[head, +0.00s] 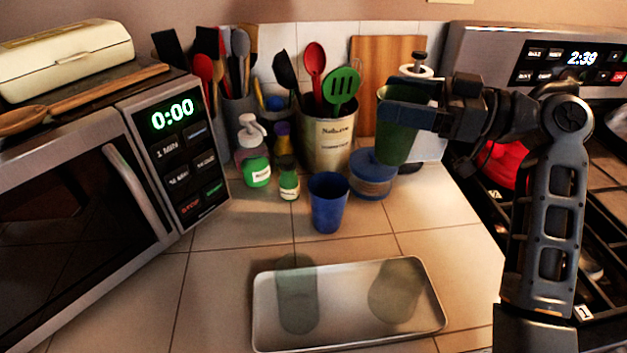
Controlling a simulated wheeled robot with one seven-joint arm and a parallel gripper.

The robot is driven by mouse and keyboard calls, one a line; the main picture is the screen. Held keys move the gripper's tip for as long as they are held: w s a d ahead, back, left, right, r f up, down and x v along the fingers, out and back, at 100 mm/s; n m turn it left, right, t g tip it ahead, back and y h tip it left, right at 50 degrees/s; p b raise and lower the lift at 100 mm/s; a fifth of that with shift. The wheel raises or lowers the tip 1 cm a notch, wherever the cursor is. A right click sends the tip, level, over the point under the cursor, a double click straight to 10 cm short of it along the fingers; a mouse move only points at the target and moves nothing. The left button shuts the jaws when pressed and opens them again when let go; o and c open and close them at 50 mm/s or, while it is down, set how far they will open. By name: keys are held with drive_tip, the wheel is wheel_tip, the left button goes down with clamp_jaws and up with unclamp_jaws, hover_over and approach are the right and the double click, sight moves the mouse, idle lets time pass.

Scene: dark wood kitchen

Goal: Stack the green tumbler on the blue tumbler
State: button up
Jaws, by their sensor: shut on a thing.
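The blue tumbler (328,203) stands upright on the tiled counter, behind the tray and in front of the utensil crock. The green tumbler (396,143) is held upright by my gripper (396,112), above the counter, up and to the right of the blue tumbler. The gripper reaches in from the right and is shut on the green tumbler near its upper part. The two tumblers are apart. The green tumbler hides part of the cutting board and of the blue-lidded container behind it.
A blue-lidded container (371,178) is right of the blue tumbler. Green bottles (257,170) and a utensil crock (325,140) stand behind. A microwave (110,190) is left, a stove (560,60) right.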

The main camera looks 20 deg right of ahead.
drive_tip(key=w+a+f+b, duration=0.3)
drive_tip(key=w+a+f, duration=0.1)
drive_tip(key=a+f, duration=0.5)
drive_tip(key=shift+a+f, duration=0.15)
drive_tip(key=shift+f, duration=0.4)
drive_tip(key=shift+f+b, duration=0.65)
drive_tip(key=shift+b, duration=0.25)
drive_tip(key=o, duration=1.2)
drive_tip(key=v, duration=0.8)
drive_tip(key=r+v, duration=0.1)
drive_tip(key=v, duration=0.3)
drive_tip(key=shift+r+b, duration=0.15)
drive_tip(key=shift+b, duration=0.25)
